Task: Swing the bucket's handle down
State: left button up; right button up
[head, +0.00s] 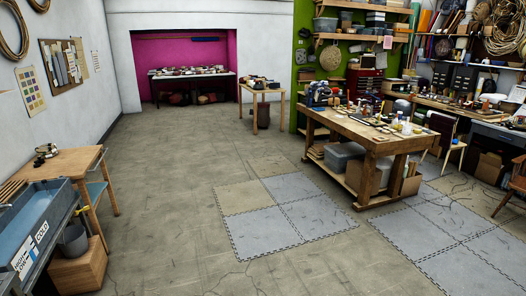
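A grey bucket (73,241) stands at the lower left, on or just behind a wooden box (80,271) beside the sink trough. It is small in the picture, and the trough's edge and frame partly cover it. I cannot make out its handle or how the handle lies. A dark, bucket-like container (263,116) is under the small wooden table in the back; it is too small to tell more. Neither of my grippers is in view.
The blue-lined sink trough (40,222) and a wooden table (62,166) line the left wall. A heavy workbench (368,134) with tools stands at the right. Grey floor mats (285,188) lie flat in front of it. The concrete floor (165,190) between is clear.

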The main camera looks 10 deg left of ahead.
aim_at(75, 238)
jog(key=i, duration=2.3)
jog(key=u, duration=0.8)
jog(key=i, duration=1.4)
jog(key=u, duration=1.7)
jog(key=i, duration=0.85)
jog(key=u, duration=0.5)
